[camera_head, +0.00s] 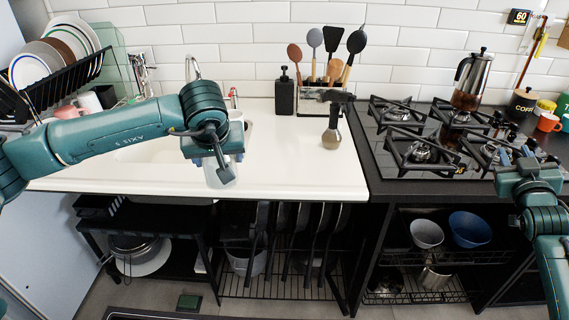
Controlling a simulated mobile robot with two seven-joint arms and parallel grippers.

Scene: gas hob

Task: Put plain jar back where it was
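My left gripper (221,173) points down over the white counter near the sink. A pale, partly see-through shape (212,172) shows at its fingers; I cannot tell whether it is a jar held there. My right gripper (516,156) is over the right side of the black hob, its fingers pointing away from me among dark small items; whether it is open or shut is unclear. A black-lidded jar labelled coffee (522,103) stands behind the hob at the right. I cannot surely pick out a plain jar.
A steel coffee press (472,80) stands on the hob (376,172). An orange mug (548,122) is at the right.

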